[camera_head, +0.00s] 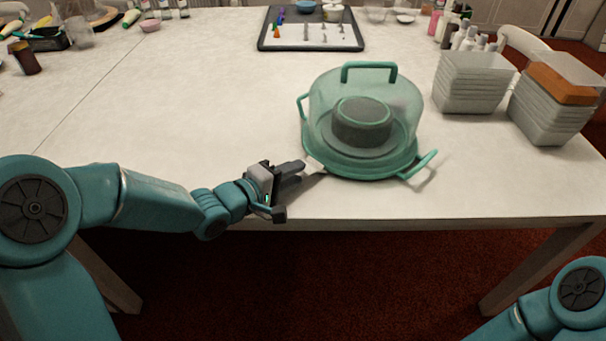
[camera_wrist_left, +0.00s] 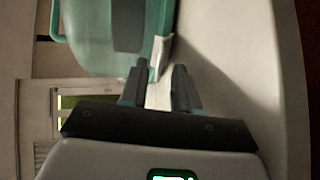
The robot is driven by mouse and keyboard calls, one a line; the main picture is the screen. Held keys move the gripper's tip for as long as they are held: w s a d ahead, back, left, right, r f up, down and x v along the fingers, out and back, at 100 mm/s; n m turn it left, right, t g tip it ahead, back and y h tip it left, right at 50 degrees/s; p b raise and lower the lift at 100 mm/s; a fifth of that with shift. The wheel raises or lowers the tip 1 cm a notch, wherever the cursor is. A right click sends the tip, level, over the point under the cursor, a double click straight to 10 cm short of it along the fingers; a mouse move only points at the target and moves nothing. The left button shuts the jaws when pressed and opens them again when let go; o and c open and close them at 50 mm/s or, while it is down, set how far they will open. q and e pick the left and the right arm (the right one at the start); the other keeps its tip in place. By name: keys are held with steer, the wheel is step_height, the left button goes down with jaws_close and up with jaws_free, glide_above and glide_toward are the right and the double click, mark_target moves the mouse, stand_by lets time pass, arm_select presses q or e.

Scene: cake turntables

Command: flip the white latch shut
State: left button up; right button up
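The white latch (camera_head: 314,165) is a small tab at the left front edge of the teal cake carrier's base (camera_head: 375,171). It appears to stick outward and down from the rim. My left gripper (camera_head: 303,170) is just left of the latch, low over the table near its front edge. In the left wrist view the two fingers (camera_wrist_left: 160,80) are apart, and the pale latch (camera_wrist_left: 163,50) shows just beyond their tips. Whether a finger touches it I cannot tell. A clear dome (camera_head: 405,115) with a teal top handle covers a dark round cake (camera_head: 360,122). My right gripper is out of view.
Stacked clear containers (camera_head: 470,85) stand to the right, with another stack (camera_head: 550,105) beside them. A tray of small tools (camera_head: 310,38) lies at the back. The white table (camera_head: 190,100) is clear left of the carrier.

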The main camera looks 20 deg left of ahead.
mark_target(312, 166)
arm_select(q)
steer(key=shift+x, duration=1.7)
